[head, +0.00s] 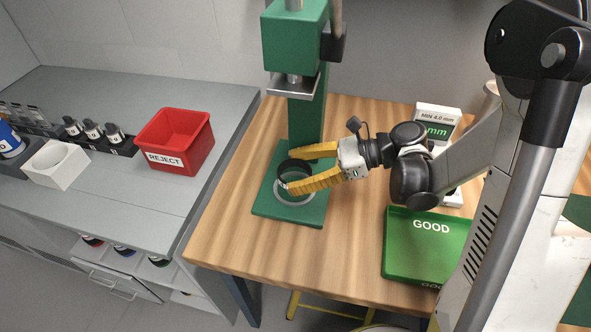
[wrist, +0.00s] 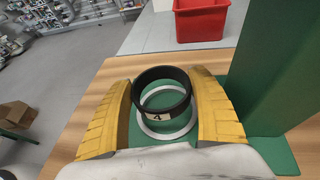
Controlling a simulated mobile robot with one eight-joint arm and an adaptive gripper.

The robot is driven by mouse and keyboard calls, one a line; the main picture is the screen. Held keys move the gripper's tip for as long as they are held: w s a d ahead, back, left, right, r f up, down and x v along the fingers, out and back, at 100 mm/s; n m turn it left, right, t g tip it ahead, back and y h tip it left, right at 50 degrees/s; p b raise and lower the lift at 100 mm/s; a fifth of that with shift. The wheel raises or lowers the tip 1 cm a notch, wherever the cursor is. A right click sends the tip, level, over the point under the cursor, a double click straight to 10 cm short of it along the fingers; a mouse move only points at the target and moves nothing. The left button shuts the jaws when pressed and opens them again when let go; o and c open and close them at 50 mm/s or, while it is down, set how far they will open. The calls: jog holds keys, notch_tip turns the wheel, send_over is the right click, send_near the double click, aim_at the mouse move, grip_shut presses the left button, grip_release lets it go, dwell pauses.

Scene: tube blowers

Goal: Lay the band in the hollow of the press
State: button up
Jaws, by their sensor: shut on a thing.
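The band (head: 294,170) is a black ring; in the wrist view the band (wrist: 162,90) carries a label reading 4. My gripper (head: 305,172) has its two yellow fingers on either side of the band and is shut on it. The press (head: 306,115) is a green column with a ram above a green base plate (head: 262,205). A pale ring marks the hollow (head: 294,200) on the base; it also shows in the wrist view (wrist: 166,133). The band appears above this ring, slightly off its centre in both views. Any contact beneath the band cannot be told.
A green GOOD tray (head: 428,240) and a gauge (head: 437,122) reading mm stand right of the press. A red REJECT bin (head: 175,140) and a white block (head: 58,165) stand on the grey bench at left. The press column rises close behind my fingers.

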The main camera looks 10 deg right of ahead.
jog(key=shift+f+b, duration=0.15)
jog(key=shift+b, duration=0.2)
dwell(0.3)
jog(key=shift+f+b, duration=0.3)
jog(key=shift+f, duration=0.05)
jog(key=shift+f+b, duration=1.6)
jog(key=shift+f, duration=0.05)
jog(key=o, duration=1.2)
jog(key=shift+d, duration=0.1)
jog(key=v, duration=1.2)
